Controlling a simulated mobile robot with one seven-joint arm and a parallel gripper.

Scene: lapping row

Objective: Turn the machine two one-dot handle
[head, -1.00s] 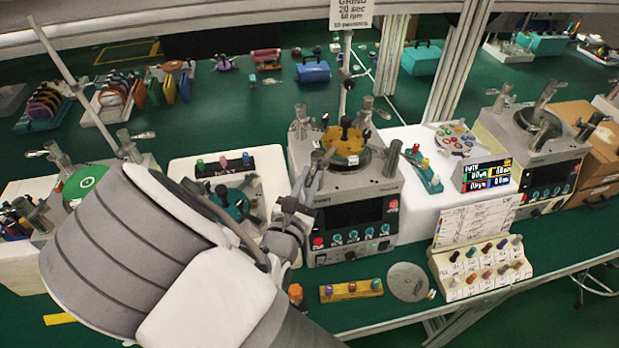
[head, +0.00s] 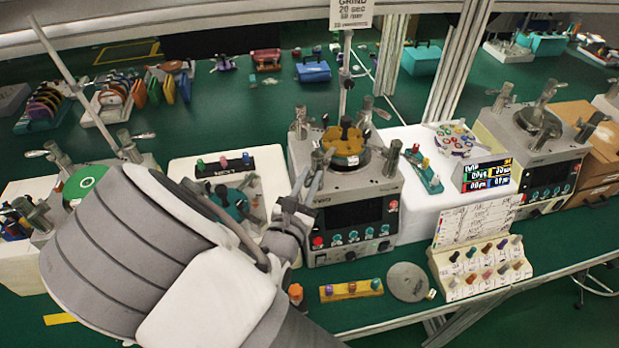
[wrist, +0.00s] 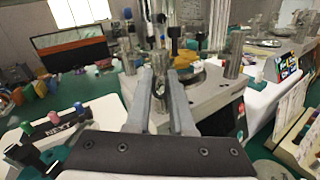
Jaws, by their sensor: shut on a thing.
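The middle grey lapping machine (head: 345,215) has a dark front panel with several buttons. An orange-yellow plate (head: 343,143) sits on its top. Metal posts with handles stand around the plate. My gripper (wrist: 160,76) is at the front-left post of this machine, with its fingers shut on a metal handle (wrist: 160,91). In the head view my gripper (head: 314,182) shows from behind and partly hides the handle and post. I cannot make out any dot on the handle.
A white stand with a "NEXT" sign (head: 224,164) is left of the machine. A white box with a coloured display (head: 487,175) is on its right. A yellow block with pegs (head: 351,290), a grey disc (head: 408,282) and a rack of pegs (head: 482,270) lie in front.

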